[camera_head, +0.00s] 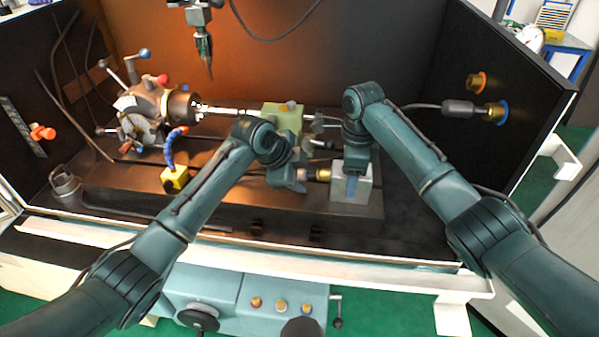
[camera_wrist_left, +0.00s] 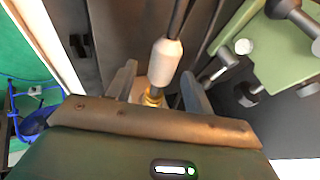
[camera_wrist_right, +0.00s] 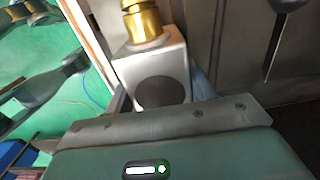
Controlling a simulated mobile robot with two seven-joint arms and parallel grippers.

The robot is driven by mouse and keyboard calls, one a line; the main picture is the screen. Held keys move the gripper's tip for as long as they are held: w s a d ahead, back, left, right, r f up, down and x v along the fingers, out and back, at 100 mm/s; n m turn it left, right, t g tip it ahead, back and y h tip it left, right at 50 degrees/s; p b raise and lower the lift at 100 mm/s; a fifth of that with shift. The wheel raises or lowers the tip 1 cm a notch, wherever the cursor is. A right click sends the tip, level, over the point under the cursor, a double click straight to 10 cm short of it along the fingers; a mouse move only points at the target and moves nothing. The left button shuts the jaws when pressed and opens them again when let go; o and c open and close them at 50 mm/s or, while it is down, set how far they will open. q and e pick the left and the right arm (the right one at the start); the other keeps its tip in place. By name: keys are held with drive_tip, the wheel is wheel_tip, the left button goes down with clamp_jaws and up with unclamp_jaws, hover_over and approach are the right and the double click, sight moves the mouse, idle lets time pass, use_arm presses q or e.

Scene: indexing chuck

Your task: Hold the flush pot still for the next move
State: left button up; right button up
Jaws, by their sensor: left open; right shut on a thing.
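The flush pot (camera_head: 350,182) is a pale grey block with a brass fitting (camera_head: 323,174) on its left side. It stands on the machine bed. My right gripper (camera_head: 353,187) comes down from above and is shut on the block. In the right wrist view the pot (camera_wrist_right: 166,67) sits between the fingers, its dark round face towards me and its brass fitting (camera_wrist_right: 142,22) beyond. My left gripper (camera_head: 302,183) is open just left of the fitting. In the left wrist view a pale sleeve (camera_wrist_left: 165,62) with a brass end lies between its open fingers; contact is unclear.
The chuck (camera_head: 180,107) and its handles stand at the left. A green block (camera_head: 284,117) sits behind my left gripper. A yellow block with a blue hose (camera_head: 174,179) is on the bed. A tool hangs above (camera_head: 204,50).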

use_arm(q)
drive_tip(key=shift+w+d+f, duration=0.1)
drive_tip(key=shift+d+f, duration=0.05)
drive_tip(key=shift+f, duration=0.1)
drive_tip(key=shift+c, duration=0.5)
clamp_jaws()
